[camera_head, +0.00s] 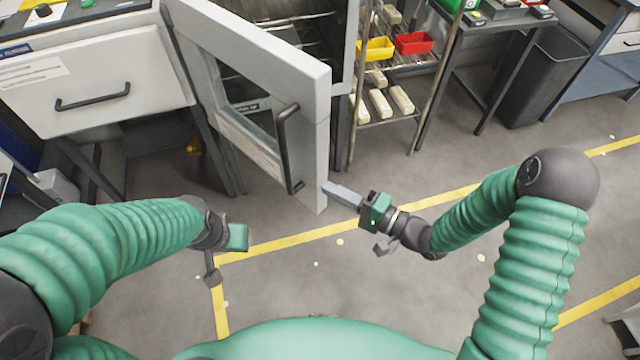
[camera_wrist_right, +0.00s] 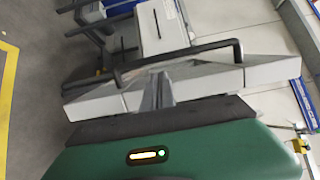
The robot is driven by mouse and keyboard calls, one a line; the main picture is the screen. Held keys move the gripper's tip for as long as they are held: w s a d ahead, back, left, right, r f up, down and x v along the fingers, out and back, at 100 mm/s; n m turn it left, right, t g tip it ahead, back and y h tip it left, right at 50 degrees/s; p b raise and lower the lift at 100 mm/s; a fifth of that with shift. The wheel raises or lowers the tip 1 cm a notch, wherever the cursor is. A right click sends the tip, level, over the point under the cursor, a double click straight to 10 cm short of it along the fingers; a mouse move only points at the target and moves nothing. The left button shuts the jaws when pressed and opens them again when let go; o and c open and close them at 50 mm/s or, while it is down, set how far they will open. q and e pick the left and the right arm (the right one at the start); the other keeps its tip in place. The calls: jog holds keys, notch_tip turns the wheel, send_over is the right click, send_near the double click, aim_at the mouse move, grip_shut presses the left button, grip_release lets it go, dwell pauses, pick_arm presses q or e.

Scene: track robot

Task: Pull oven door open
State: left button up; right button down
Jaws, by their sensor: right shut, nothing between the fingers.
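The oven door (camera_head: 262,90) is grey-white with a window and stands swung out at an angle from the oven (camera_head: 300,25), whose dark interior with racks shows behind it. Its black bar handle (camera_head: 283,150) is on the front face near the free edge. My right gripper (camera_head: 333,190) is shut and empty, its fingertips at the lower part of the door's free edge; I cannot tell if they touch. In the right wrist view the fingers (camera_wrist_right: 158,92) point at the door (camera_wrist_right: 210,78), with the handle (camera_wrist_right: 180,58) beyond. My left gripper (camera_head: 237,237) hangs left of the door, its fingers unclear.
A rack with yellow (camera_head: 376,49) and red (camera_head: 414,43) bins stands right of the oven. A dark waste bin (camera_head: 540,80) is farther right. A white drawer cabinet (camera_head: 95,90) stands left.

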aim_at(305, 175)
jog(key=x, duration=0.8)
jog(key=shift+w+f+b, duration=0.1)
jog(key=shift+w+b, duration=0.25)
jog(key=shift+s, duration=0.1)
